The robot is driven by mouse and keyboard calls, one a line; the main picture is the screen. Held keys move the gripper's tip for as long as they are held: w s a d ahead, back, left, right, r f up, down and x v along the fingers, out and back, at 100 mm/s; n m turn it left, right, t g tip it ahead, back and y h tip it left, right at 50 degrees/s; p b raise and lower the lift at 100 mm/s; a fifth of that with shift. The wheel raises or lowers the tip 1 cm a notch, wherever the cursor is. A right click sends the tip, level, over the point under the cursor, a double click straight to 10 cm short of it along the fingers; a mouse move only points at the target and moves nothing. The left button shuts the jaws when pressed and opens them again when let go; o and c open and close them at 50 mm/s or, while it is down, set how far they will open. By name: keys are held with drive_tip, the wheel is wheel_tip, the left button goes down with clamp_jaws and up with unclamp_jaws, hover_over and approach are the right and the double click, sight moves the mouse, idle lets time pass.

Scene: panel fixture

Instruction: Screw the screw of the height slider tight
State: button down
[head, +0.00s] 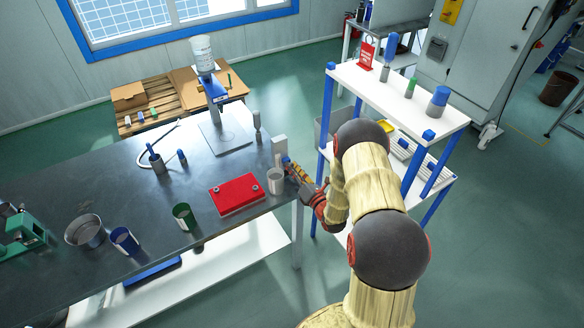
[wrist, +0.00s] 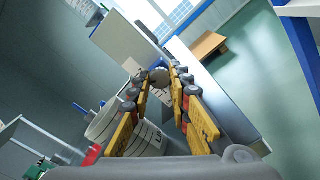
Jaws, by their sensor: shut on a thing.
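My gripper (head: 290,165) is at the right end of the dark bench, beside a pale upright block (head: 279,147) that appears to be the height slider. In the wrist view the two yellow-padded fingers (wrist: 160,76) point away from the camera and close on a small round grey head, which I take for the screw (wrist: 160,75). A large pale plate (wrist: 125,42) of the fixture stands just behind it. The fingers cover the sides of the screw, and its thread is hidden. In the head view the screw is too small to make out.
A grey marked cup (head: 275,182) stands close by my gripper; it fills the left of the wrist view (wrist: 105,122). A red case (head: 237,194) lies left of it. A stand with a blue part (head: 215,92) is behind. A shelf (head: 395,95) is at the right.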

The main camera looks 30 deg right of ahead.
drive_tip(key=m+p, duration=0.2)
drive_tip(key=m, duration=0.4)
drive_tip(key=shift+r+m, duration=0.15)
drive_tip(key=shift+m, duration=0.15)
drive_tip(key=m+p, duration=0.1)
drive_tip(key=m, duration=0.2)
drive_tip(key=shift+m, duration=0.3)
drive_tip(key=m+p, duration=0.1)
drive_tip(key=m, duration=0.2)
drive_tip(key=shift+m, duration=0.3)
drive_tip(key=m+p, duration=0.1)
drive_tip(key=m, duration=0.3)
drive_tip(key=shift+m+p, duration=0.3)
drive_tip(key=shift+p, duration=0.05)
drive_tip(key=m+p, duration=0.1)
drive_tip(key=m, duration=0.2)
drive_tip(key=shift+d+r+m, duration=0.1)
drive_tip(key=shift+m, duration=0.2)
drive_tip(key=m+p, duration=0.2)
drive_tip(key=p, duration=0.1)
drive_tip(key=shift+r+m, duration=0.1)
drive_tip(key=shift+m, duration=0.3)
drive_tip(key=m+p, duration=0.1)
drive_tip(key=p, duration=0.2)
drive_tip(key=shift+m+p, duration=0.4)
drive_tip(key=shift+m, duration=0.1)
